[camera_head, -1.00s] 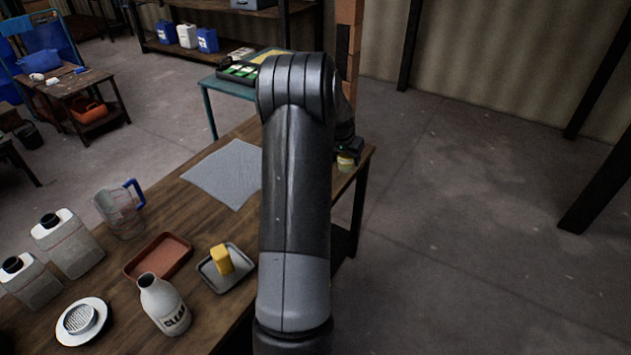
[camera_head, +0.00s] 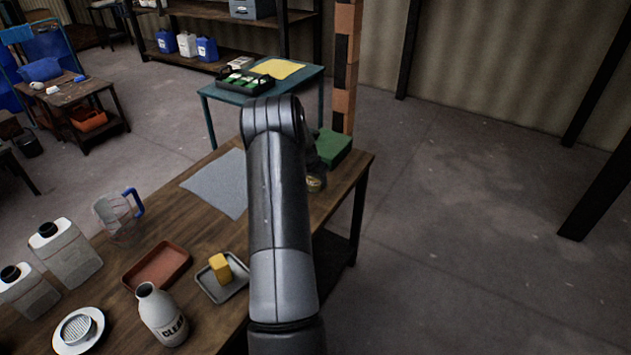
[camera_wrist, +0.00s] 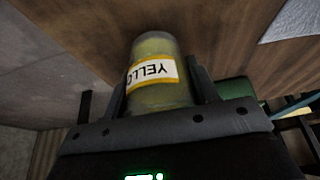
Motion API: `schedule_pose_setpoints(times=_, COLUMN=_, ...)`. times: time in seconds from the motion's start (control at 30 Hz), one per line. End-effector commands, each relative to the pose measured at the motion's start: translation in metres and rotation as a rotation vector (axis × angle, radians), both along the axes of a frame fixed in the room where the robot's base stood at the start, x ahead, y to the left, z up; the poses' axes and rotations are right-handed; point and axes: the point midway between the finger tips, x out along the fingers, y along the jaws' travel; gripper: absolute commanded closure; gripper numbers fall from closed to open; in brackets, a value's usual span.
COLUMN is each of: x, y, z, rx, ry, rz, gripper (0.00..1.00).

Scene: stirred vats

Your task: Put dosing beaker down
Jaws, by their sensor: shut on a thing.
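My gripper (camera_wrist: 160,88) is shut on the dosing beaker (camera_wrist: 152,98), a small cylinder with yellowish contents and a white label reading "YELLO". The label is upside down in the wrist view. One dark finger stands on each side of it. In the head view the beaker (camera_head: 314,184) shows just past my arm, over the right part of the wooden table (camera_head: 215,230). My arm hides most of the gripper there. I cannot tell whether the beaker touches the table top.
A green box (camera_head: 333,148) stands close behind the gripper at the table's far end. A grey mat (camera_head: 215,182) lies left of my arm. A clear jug (camera_head: 112,213), terracotta tray (camera_head: 157,266), metal tray (camera_head: 226,288) and white bottle (camera_head: 162,315) stand nearer.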

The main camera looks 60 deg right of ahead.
Motion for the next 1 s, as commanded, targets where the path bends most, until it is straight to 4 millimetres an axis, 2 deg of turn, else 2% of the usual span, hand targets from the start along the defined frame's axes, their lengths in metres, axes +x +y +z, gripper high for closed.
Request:
schedule_pose_setpoints(times=0.07, x=0.0001, y=-0.0003, z=-0.0069, rx=-0.001, ry=-0.001, rz=0.000, gripper=0.73)
schedule_pose_setpoints(times=0.4, x=0.0001, y=-0.0003, z=-0.0102, rx=-0.001, ry=-0.001, rz=0.000, gripper=0.73)
schedule_pose_setpoints(times=0.43, x=0.0000, y=-0.0002, z=-0.0103, rx=-0.001, ry=-0.001, rz=0.000, gripper=0.44)
schedule_pose_setpoints(times=0.6, x=-0.0001, y=-0.0001, z=-0.0100, rx=-0.001, ry=-0.001, rz=0.000, gripper=0.30)
schedule_pose_setpoints(times=0.7, x=0.0000, y=-0.0002, z=-0.0099, rx=-0.001, ry=-0.001, rz=0.000, gripper=0.24)
schedule_pose_setpoints(times=1.0, x=0.0002, y=0.0002, z=-0.0046, rx=-0.002, ry=-0.002, rz=0.001, gripper=0.24)
